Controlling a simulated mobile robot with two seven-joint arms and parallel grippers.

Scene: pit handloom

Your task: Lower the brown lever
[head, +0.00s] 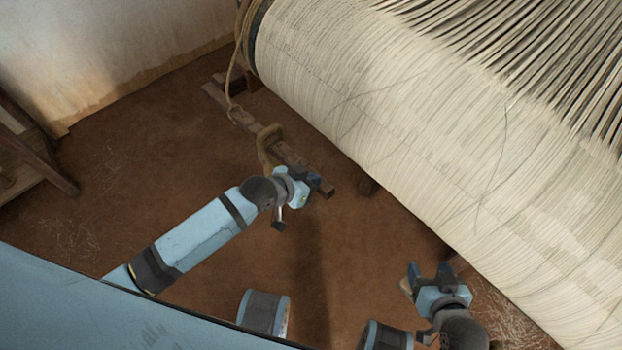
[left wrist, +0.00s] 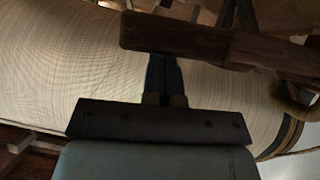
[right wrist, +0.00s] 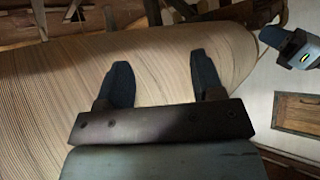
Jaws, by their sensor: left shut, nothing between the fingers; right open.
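The brown lever (head: 240,118) is a long wooden bar. It slopes from beside the cloth roll down to a free end near my left gripper (head: 314,181). A rope loop is wrapped around its middle. In the left wrist view the lever (left wrist: 180,38) crosses the top of the picture. My left gripper (left wrist: 163,58) is shut and empty, its fingertips right at the lever near its free end. The tips look partly hidden by the bar, and I cannot tell whether they touch it. My right gripper (head: 428,270) is open and empty, away from the lever; its spread fingers show in the right wrist view (right wrist: 160,68).
The large roll of pale warp threads (head: 400,110) fills the right side, close to my right gripper. A rope (head: 232,65) hangs by the roll's left end. A wooden frame (head: 30,160) stands at the far left. The brown floor (head: 140,160) between is mostly clear.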

